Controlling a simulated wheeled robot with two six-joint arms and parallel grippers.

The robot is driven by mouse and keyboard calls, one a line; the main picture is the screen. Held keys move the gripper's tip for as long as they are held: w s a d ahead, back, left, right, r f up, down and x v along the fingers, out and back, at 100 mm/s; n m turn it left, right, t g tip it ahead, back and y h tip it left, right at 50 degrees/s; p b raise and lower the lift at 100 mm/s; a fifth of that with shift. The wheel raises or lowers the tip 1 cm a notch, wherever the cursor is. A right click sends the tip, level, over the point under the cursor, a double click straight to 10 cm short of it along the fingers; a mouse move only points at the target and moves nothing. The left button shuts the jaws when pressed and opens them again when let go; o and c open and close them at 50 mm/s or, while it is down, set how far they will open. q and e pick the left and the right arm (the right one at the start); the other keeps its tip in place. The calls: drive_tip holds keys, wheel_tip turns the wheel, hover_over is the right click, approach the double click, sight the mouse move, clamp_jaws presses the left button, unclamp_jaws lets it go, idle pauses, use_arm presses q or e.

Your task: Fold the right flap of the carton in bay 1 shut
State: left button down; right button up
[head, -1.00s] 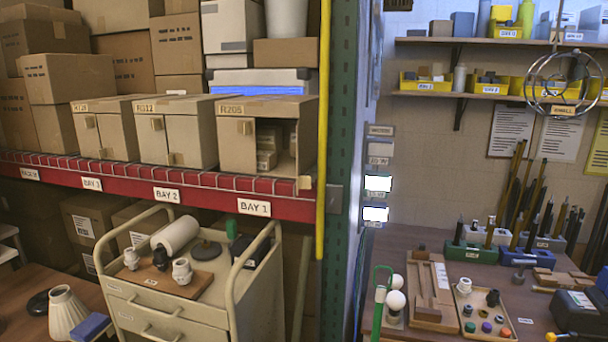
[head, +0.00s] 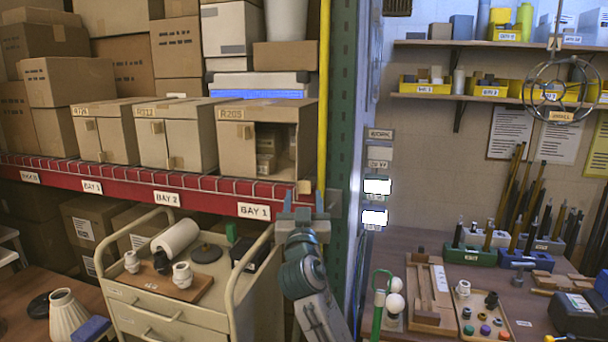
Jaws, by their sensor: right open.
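The carton (head: 237,160) marked R205 stands on the red shelf above the BAY 1 label (head: 253,210). Its left flap is shut across the front, with a small tab near its top. The right half of the front is open, and small boxes (head: 267,153) show inside. The right flap (head: 306,160) appears swung out, nearly edge-on, with a small tan tab (head: 304,187) low at its edge. My right gripper (head: 302,208) is open and empty, fingers up, just below that tab in the picture. Whether it touches is unclear. My left gripper is out of view.
Two more cartons (head: 163,140) stand to the left, their fronts shut. A yellow pole (head: 323,100) and green rack post (head: 341,110) rise close on the right. A cream cart (head: 170,318) with lamp parts stands below the shelf.

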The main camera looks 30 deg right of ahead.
sight(304, 182)
drive_tip(key=p+x, duration=0.2)
drive_tip(key=x, duration=0.4)
drive_tip(key=shift+w+d+r, duration=0.15)
drive_tip(key=shift+w+d+r+p, duration=0.15)
drive_tip(key=shift+w+d+p, duration=0.25)
drive_tip(key=shift+w+p, duration=0.15)
drive_tip(key=shift+c, duration=0.2)
drive_tip(key=shift+w, duration=0.1)
clamp_jaws()
